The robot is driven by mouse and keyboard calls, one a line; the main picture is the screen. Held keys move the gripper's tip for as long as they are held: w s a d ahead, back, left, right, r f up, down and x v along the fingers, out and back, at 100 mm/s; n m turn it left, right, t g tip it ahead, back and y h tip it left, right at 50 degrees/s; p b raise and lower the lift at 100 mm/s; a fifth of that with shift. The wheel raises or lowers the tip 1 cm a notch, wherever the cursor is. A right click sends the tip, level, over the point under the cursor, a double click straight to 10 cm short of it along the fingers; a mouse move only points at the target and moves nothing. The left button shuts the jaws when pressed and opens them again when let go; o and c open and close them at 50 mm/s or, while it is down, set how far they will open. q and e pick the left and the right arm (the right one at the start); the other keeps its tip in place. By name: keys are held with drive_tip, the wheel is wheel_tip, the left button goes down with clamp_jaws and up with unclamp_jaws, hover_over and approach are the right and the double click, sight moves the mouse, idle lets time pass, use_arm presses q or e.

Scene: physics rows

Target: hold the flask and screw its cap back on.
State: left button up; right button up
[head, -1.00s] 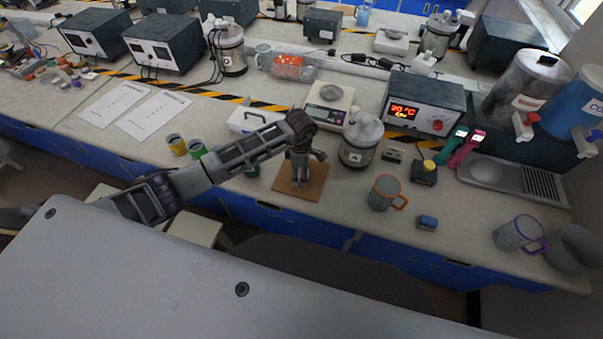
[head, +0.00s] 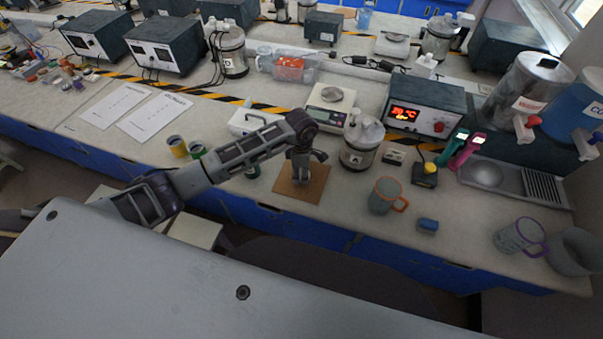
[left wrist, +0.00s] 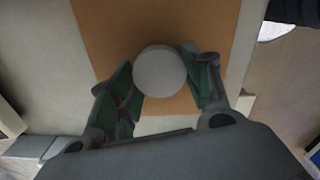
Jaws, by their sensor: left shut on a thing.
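My left gripper (head: 301,173) points down over a brown square board (head: 313,194) on the bench. In the left wrist view its two green-padded fingers (left wrist: 168,82) close on opposite sides of a round, pale grey top (left wrist: 159,70), which looks like the flask's cap. The brown board also shows under it in that view (left wrist: 120,30). The flask's body is hidden beneath the round top and behind the fingers, so I cannot tell how the cap sits on it. My right gripper is in neither view.
A jar labelled A (head: 359,150) stands close right of the board, with a balance (head: 327,118) behind. An orange-handled mug (head: 382,195) and a blue block (head: 428,225) are to the right.

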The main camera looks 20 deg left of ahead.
use_arm(q)
wheel_tip(320, 180, up, 9)
drive_tip(key=b, duration=0.1)
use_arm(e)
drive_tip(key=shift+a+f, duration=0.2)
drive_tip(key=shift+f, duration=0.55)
use_arm(q)
drive_tip(key=shift+r, duration=0.1)
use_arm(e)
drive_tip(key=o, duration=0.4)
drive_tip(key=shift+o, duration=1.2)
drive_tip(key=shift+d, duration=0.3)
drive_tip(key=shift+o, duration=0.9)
use_arm(q)
drive_tip(key=shift+m, duration=0.3)
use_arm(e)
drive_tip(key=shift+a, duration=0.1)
